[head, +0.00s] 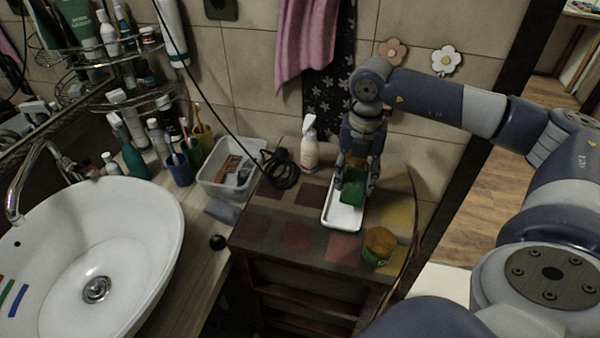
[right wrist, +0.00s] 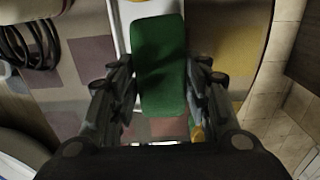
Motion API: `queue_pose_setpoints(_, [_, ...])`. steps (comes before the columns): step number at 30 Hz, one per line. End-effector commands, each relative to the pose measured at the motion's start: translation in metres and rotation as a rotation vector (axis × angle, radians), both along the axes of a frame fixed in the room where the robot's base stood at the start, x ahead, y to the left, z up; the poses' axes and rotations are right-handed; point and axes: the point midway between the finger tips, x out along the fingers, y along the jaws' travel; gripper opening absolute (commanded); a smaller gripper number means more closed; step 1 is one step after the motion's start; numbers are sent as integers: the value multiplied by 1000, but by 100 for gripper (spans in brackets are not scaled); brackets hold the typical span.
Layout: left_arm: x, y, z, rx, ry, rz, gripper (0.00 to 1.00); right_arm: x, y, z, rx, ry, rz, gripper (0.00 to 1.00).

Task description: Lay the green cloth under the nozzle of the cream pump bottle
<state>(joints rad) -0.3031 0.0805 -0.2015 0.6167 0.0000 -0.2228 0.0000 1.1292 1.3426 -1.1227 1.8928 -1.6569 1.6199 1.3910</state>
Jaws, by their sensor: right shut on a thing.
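The green cloth (head: 352,190) is a small folded block between the fingers of my right gripper (head: 355,180), over the white tray (head: 344,217) on the small cabinet. In the right wrist view the cloth (right wrist: 160,62) lies between the two fingers, with part of the tray (right wrist: 122,14) behind it. My right gripper is shut on the cloth. I cannot tell whether the cloth still touches the tray. The cream pump bottle (head: 309,152) stands upright on the cabinet, left of the gripper and near the wall. My left gripper is not in view.
A coiled black cable (head: 281,168) lies left of the bottle, beside a white bin (head: 217,186). A green and yellow jar (head: 379,246) stands at the cabinet's front right. Patchwork-coloured top (head: 298,238) is clear in front of the bottle. A basin (head: 150,250) is at left.

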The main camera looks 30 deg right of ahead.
Motion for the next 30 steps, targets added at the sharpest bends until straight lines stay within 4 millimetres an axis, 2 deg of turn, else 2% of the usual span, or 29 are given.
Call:
queue_pose_setpoints(1, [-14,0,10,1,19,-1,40,12,10,6,3,-2,5,27])
queue_pose_setpoints(3, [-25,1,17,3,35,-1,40,24,22,6,3,0,5,27])
queue_pose_setpoints(5, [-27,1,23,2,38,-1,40,35,31,6,2,-1,5,27])
queue_pose_setpoints(8, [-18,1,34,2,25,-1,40,54,47,6,1,0,4,27])
queue_pose_setpoints(12, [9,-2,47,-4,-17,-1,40,77,67,5,0,0,4,27])
queue_pose_setpoints(15, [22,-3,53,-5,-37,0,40,88,75,3,-1,1,2,27])
queue_pose_setpoints(20, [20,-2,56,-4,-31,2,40,95,81,0,-1,1,1,27])
queue_pose_setpoints(25, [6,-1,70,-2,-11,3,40,94,80,-21,-2,4,0,27])
queue_pose_setpoints(30, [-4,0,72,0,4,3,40,95,80,-34,0,0,0,27])
